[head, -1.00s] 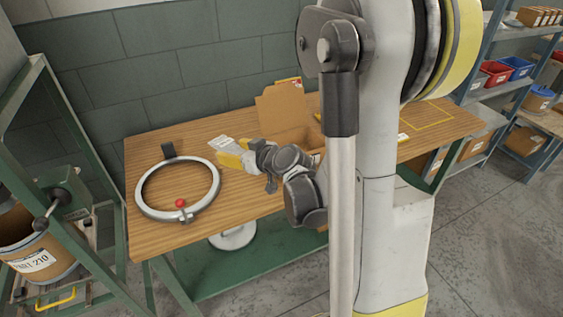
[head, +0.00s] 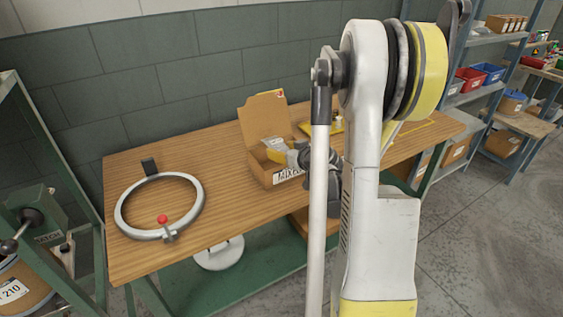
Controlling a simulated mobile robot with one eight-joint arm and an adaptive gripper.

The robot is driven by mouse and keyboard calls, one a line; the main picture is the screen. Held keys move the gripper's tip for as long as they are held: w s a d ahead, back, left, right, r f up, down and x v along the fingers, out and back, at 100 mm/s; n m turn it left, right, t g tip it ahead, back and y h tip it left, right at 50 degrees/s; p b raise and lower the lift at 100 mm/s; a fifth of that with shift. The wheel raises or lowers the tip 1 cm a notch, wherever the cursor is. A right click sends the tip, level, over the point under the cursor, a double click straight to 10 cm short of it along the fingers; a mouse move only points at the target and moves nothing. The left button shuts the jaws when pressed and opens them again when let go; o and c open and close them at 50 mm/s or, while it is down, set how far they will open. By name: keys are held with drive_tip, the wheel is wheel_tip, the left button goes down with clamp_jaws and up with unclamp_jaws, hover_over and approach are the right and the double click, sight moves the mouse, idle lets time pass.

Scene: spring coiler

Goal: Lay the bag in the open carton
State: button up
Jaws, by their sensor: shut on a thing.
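The carton (head: 258,171) stands on the wooden table with its lid raised at the back and a white label on its front. My gripper (head: 279,152), with yellow on its fingers, is at the carton's opening and shut on the bag. The pale, clear-looking bag (head: 271,143) shows at the fingertips, in front of the raised lid. I cannot tell whether the bag touches the carton's floor. My arm hides the carton's right side.
A metal ring with a red knob (head: 162,219) lies on the left of the table (head: 225,222). A yellow item (head: 336,124) is behind the carton to the right. The tabletop between ring and carton is clear. Shelves with bins (head: 470,80) stand at right.

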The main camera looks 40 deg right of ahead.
wheel_tip(320, 180, down, 3)
drive_tip(key=shift+f+b, duration=0.15)
drive_tip(key=shift+b, duration=0.5)
drive_tip(key=shift+s+a+f+b, duration=0.1)
drive_tip(key=shift+s+f+b, duration=0.1)
drive_tip(key=shift+b, duration=0.1)
